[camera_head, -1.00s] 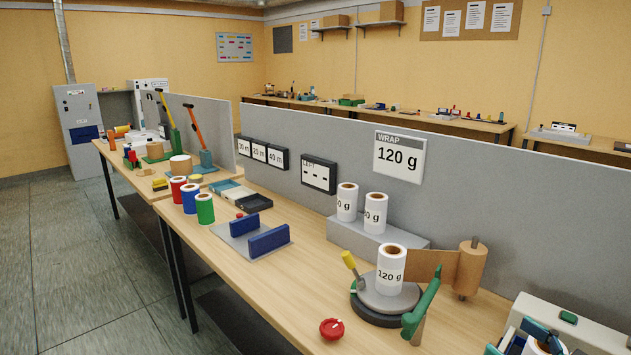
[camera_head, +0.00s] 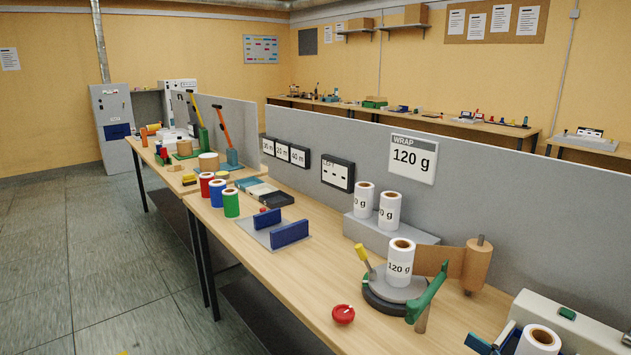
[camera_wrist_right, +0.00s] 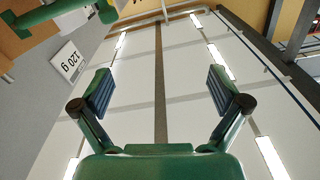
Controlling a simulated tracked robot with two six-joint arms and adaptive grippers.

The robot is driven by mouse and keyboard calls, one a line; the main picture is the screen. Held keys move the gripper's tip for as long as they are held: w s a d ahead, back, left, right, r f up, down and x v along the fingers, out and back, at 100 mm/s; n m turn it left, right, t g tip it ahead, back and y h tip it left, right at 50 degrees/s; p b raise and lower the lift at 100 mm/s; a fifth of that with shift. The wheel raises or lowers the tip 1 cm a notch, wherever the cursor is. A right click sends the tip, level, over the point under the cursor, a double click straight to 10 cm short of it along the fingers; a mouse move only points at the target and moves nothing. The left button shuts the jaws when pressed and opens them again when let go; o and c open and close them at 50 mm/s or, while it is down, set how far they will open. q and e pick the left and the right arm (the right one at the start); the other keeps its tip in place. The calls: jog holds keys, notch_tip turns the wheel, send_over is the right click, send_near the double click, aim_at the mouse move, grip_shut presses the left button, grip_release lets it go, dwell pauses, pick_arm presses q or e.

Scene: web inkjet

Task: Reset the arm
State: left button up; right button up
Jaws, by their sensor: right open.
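My right gripper (camera_wrist_right: 162,105) shows in the right wrist view. Its two green fingers with dark ribbed pads stand wide apart, with nothing between them. It points up toward the white ceiling with its light strips. I do not see my left gripper in either view, and I cannot make out my right gripper in the head view.
A turntable (camera_head: 385,303) with a white roll (camera_head: 400,262) and green lever (camera_head: 428,298) stands on the bench, beside a brown roll (camera_head: 477,266). A red knob (camera_head: 343,314) is near the front edge. Another roll (camera_head: 538,341) sits at bottom right. Floor (camera_head: 100,270) at left is clear.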

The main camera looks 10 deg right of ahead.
jog(key=w+a+f+m+g+p, duration=0.25)
jog(key=w+a+f, duration=0.35)
jog(key=a, duration=0.4)
jog(key=s+a+f+m+g+h, duration=0.1)
jog(key=a+f+g, duration=0.1)
jog(key=a+f, duration=0.45)
jog(key=s+a+f+m+g, duration=0.1)
jog(key=a+f+g, duration=0.15)
jog(key=f, duration=0.65)
jog(key=s+a+f+g+h, duration=0.1)
jog(key=s+f+g+h, duration=0.2)
jog(key=s+f+g, duration=0.5)
jog(key=s+f, duration=0.5)
jog(key=s, duration=0.4)
jog(key=shift+s+a+f+m+g+h+p, duration=0.35)
jog(key=shift+f+g+h+p, duration=0.05)
